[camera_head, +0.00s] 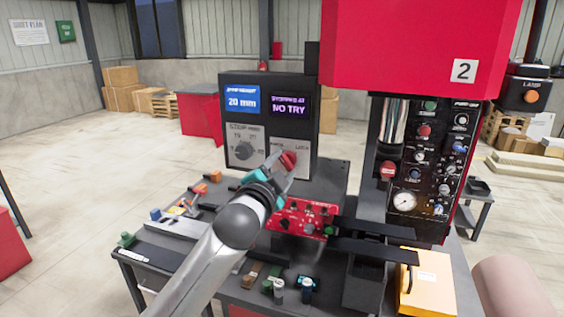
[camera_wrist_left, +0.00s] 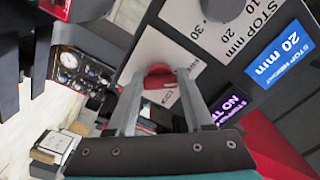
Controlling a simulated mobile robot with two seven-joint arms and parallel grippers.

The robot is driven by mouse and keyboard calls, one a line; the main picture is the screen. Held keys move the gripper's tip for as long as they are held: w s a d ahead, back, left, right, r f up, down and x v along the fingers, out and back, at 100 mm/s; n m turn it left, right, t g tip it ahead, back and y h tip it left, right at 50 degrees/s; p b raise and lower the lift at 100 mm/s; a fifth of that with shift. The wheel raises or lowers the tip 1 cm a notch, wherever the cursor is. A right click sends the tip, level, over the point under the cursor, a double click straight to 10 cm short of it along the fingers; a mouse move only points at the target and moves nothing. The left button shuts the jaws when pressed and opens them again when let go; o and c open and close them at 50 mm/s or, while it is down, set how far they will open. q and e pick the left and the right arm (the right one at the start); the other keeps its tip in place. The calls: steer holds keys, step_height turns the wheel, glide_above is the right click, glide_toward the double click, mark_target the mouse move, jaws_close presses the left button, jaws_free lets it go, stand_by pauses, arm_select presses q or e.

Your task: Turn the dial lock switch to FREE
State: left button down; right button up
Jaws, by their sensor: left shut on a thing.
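The lock switch is a red dial (camera_head: 289,159) on a light plate on the dark control panel (camera_head: 312,100), under the word LOCK. In the left wrist view the red dial (camera_wrist_left: 160,70) sits between my fingertips. My left gripper (camera_head: 283,165) reaches up to the panel from the front and is shut on the dial. My right gripper is not in view.
Left of the lock plate is a grey stop dial (camera_head: 246,150). Above are a blue 20 mm display (camera_head: 241,100) and a purple NO TRY display (camera_head: 289,105). A red button box (camera_head: 305,217) sits below. The red press head (camera_head: 410,45) hangs at the right.

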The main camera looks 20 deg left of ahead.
arm_select(q)
steer(key=shift+n, duration=0.6)
steer(key=shift+c, duration=1.4)
jaws_free()
steer(key=s+b, duration=0.1)
steer(key=s, duration=1.4)
steer(key=shift+s+a, duration=0.15)
steer(key=shift+a, duration=0.1)
steer(key=shift+f+b, duration=0.15)
steer(key=shift+b, duration=0.15)
